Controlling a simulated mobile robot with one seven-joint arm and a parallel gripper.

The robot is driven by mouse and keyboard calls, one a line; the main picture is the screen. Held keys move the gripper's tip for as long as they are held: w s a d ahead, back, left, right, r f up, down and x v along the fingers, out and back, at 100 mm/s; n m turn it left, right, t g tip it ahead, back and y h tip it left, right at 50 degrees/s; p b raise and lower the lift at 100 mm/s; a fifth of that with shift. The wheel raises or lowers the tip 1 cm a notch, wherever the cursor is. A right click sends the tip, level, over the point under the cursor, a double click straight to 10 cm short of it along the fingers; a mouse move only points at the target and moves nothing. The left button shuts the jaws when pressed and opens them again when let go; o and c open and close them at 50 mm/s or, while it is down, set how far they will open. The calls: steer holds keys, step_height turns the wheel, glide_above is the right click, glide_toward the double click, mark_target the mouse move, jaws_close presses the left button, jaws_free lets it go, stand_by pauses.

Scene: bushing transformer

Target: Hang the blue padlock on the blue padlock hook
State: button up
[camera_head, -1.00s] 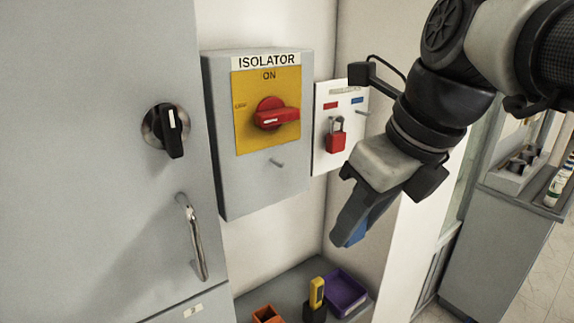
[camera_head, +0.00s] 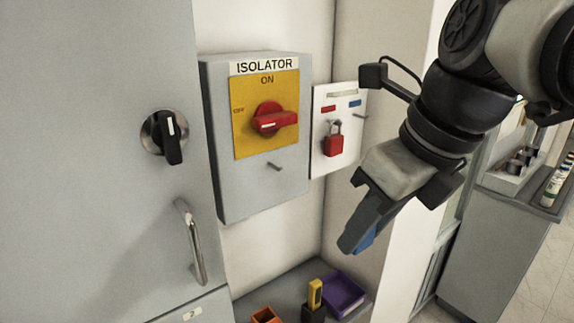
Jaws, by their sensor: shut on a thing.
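My gripper (camera_head: 352,243) is at the right of the picture, pointing down and left. It is shut on the blue padlock (camera_head: 366,240), of which only a blue part shows; the fingers hide the rest, including the shackle. The white padlock board (camera_head: 320,155) is on the wall above and left of the gripper. The blue padlock hook (camera_head: 361,116) is a bare peg under the blue label (camera_head: 355,103). A red padlock (camera_head: 334,146) hangs on the other hook, under the red label. The held padlock is apart from and below the board.
The grey isolator box (camera_head: 245,190) with a red handle (camera_head: 275,121) stands left of the board. A shelf below holds a purple tray (camera_head: 344,293), an orange bin (camera_head: 265,315) and a yellow-black device (camera_head: 315,294). A cabinet door handle (camera_head: 190,242) is at left.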

steer(key=shift+s+d, duration=0.75)
steer(key=shift+s, duration=0.35)
steer(key=shift+s+d, duration=0.7)
steer(key=shift+s, duration=0.35)
